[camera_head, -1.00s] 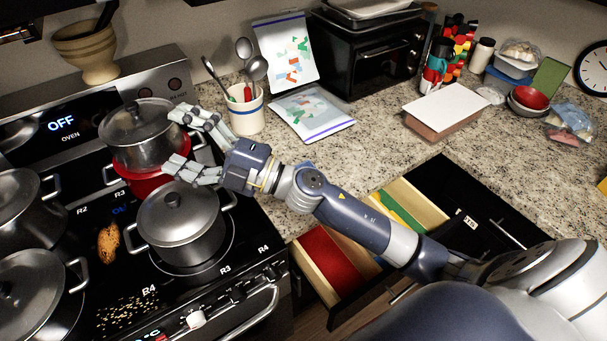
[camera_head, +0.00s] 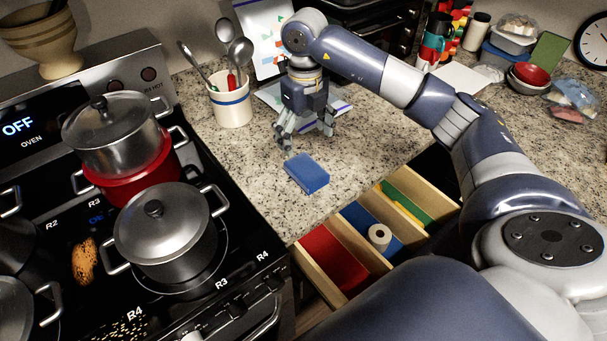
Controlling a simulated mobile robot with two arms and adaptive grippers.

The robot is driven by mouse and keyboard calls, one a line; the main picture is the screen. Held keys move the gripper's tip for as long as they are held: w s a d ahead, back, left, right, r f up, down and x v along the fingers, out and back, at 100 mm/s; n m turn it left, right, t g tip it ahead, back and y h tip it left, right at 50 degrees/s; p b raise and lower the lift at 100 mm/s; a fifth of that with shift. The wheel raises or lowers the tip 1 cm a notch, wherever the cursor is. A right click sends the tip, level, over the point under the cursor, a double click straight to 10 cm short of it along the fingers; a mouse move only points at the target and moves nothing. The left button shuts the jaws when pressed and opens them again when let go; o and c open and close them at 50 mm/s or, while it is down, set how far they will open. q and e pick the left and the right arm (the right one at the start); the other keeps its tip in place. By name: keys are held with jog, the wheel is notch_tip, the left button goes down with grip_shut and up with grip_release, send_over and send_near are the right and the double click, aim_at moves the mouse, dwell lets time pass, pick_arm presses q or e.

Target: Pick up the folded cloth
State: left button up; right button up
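The folded cloth (camera_head: 306,173) is a small blue rectangular block-like fold. It lies flat on the granite counter, near the counter's front edge and right of the stove. My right gripper (camera_head: 304,138) points down over the counter just behind the cloth, toward the wall. Its fingers are spread apart with nothing between them, and they look clear of the cloth. My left gripper is not in view.
A utensil crock (camera_head: 231,104) stands left of my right gripper. The stove with lidded pots, including a steel pot (camera_head: 166,232), is at the left. An open drawer (camera_head: 322,262) juts out below the counter edge, holding a paper roll (camera_head: 379,237).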

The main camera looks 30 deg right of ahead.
aim_at(306, 168)
jog(key=shift+s+a+f, duration=0.1)
jog(key=shift+s+f, duration=0.1)
jog(key=shift+f, duration=0.5)
notch_tip(306, 168, down, 4)
jog(key=shift+r+p, duration=0.15)
jog(key=shift+p, duration=0.6)
jog(key=shift+w+f, duration=0.1)
jog(key=shift+f, duration=0.25)
jog(key=shift+f+p, duration=0.6)
notch_tip(306, 168, down, 3)
jog(key=shift+f+p, duration=0.2)
jog(key=shift+p, duration=0.55)
jog(key=shift+d+f, duration=0.2)
jog(key=shift+f, duration=0.15)
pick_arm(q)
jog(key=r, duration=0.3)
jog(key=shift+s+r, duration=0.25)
pick_arm(e)
jog(key=c, duration=1.1)
